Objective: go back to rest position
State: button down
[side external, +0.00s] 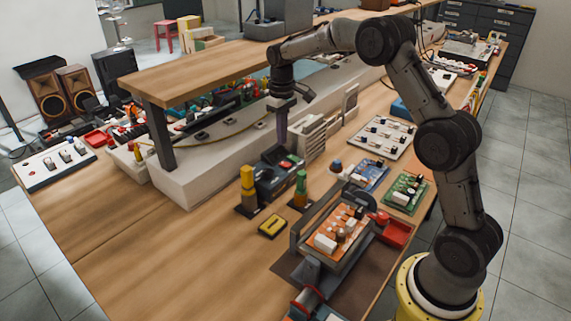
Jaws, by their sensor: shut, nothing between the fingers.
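My gripper (282,138) points straight down near the middle of the workbench (130,243). Its fingers are closed together with nothing seen between them. The fingertips are just behind a dark device (277,178) with a green button and a red button on top. I cannot tell whether the fingertips touch anything there. Next to the fingers, on the right, stands a beige slotted unit (312,133).
An orange circuit board (340,228) sits in a holder at the front. Green (404,194) and blue (364,176) boards lie behind it. A yellow-handled tool (248,190) stands upright. A raised wooden shelf (205,70) is at the back. The bench's left front is clear.

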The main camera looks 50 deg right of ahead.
jog(key=shift+a+r, duration=0.1)
jog(key=shift+r, duration=0.05)
jog(key=s+a+r+t, duration=0.1)
jog(key=s+a+r, duration=0.25)
jog(key=r, duration=0.25)
jog(key=s+a+r+n+t, duration=0.1)
jog(key=s+a+r+t, duration=0.1)
jog(key=s+r, duration=0.3)
jog(key=s+a+r+t, duration=0.1)
jog(key=s+a+r, duration=0.15)
jog(key=r, duration=0.55)
jog(key=s+a+t, duration=0.2)
jog(key=s+a, duration=0.1)
jog(key=s, duration=1.2)
jog(key=s+a+f+m, duration=0.1)
jog(key=s+f, duration=0.7)
jog(key=shift+f, duration=0.15)
